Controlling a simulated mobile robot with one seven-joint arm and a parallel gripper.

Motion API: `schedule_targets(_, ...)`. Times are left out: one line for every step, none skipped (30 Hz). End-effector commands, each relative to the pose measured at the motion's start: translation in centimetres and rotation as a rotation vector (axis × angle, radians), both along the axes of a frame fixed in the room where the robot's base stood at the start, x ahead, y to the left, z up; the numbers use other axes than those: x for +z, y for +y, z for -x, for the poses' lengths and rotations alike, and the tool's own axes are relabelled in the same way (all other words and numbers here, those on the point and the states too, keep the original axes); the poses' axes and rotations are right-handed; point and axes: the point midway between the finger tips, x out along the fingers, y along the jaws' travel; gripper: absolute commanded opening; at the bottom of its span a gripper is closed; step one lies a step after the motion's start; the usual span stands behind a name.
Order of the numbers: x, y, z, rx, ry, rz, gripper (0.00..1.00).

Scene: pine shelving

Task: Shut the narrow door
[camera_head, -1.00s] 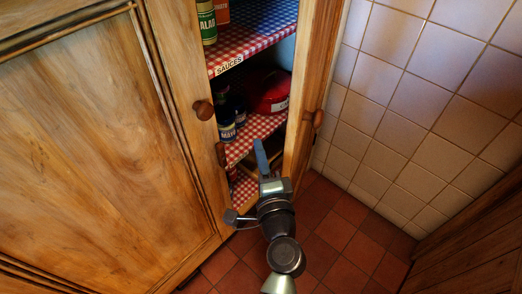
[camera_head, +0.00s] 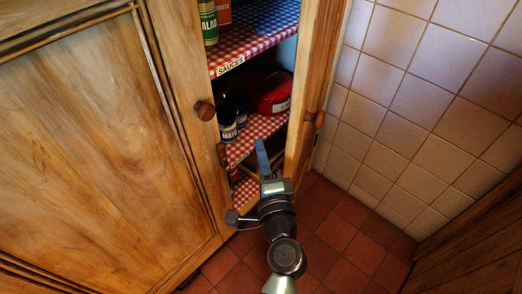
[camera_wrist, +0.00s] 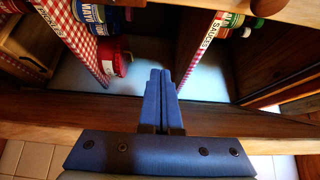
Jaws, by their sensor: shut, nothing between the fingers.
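The narrow door (camera_head: 311,85) stands open at the right of the cupboard opening, seen nearly edge-on beside the tiled wall. Its round wooden knob (camera_head: 318,119) is on the side facing the wall. My gripper (camera_head: 262,157) is in front of the lower part of the opening, left of the door, with its blue fingers pointing up towards the shelves. In the wrist view the two blue fingers (camera_wrist: 161,90) are together and hold nothing. They point into the opening. I cannot tell whether they touch anything.
Inside are checked shelves (camera_head: 248,49) with jars (camera_head: 228,124) and a red container (camera_head: 270,92). A wide wooden door (camera_head: 95,150) with its knob (camera_head: 204,110) is at the left. Red floor tiles (camera_head: 340,230) are clear at the lower right, before dark wood (camera_head: 475,245).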

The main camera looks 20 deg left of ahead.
Motion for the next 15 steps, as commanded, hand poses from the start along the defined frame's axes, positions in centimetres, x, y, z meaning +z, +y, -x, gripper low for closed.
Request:
schedule_targets(0.0,0.0,0.0,0.0,0.0,0.0,0.0)
schedule_targets(0.0,0.0,0.0,0.0,0.0,0.0,0.0)
schedule_targets(0.0,0.0,0.0,0.0,0.0,0.0,0.0)
schedule_targets(0.0,0.0,0.0,0.0,0.0,0.0,0.0)
schedule_targets(0.0,0.0,0.0,0.0,0.0,0.0,0.0)
schedule_targets(0.0,-0.1,0.1,0.0,0.0,0.0,0.0)
schedule_targets(0.0,-0.2,0.2,-0.001,0.001,-0.001,0.0)
schedule_targets(0.0,-0.3,0.4,-0.001,0.001,-0.002,0.0)
schedule_targets(0.0,-0.5,0.6,-0.002,0.001,-0.002,0.0)
schedule_targets(0.0,-0.7,0.9,-0.003,0.002,-0.002,0.0)
schedule_targets(-0.1,-0.9,1.3,-0.003,0.003,-0.002,0.0)
schedule_targets(0.0,-1.3,1.8,-0.002,0.002,-0.001,0.0)
schedule_targets(-0.1,-1.6,2.3,-0.003,0.003,-0.001,0.0)
schedule_targets(-0.1,-1.9,2.8,-0.003,0.003,-0.001,0.0)
schedule_targets(-0.1,-2.4,3.5,-0.003,0.005,-0.002,0.0)
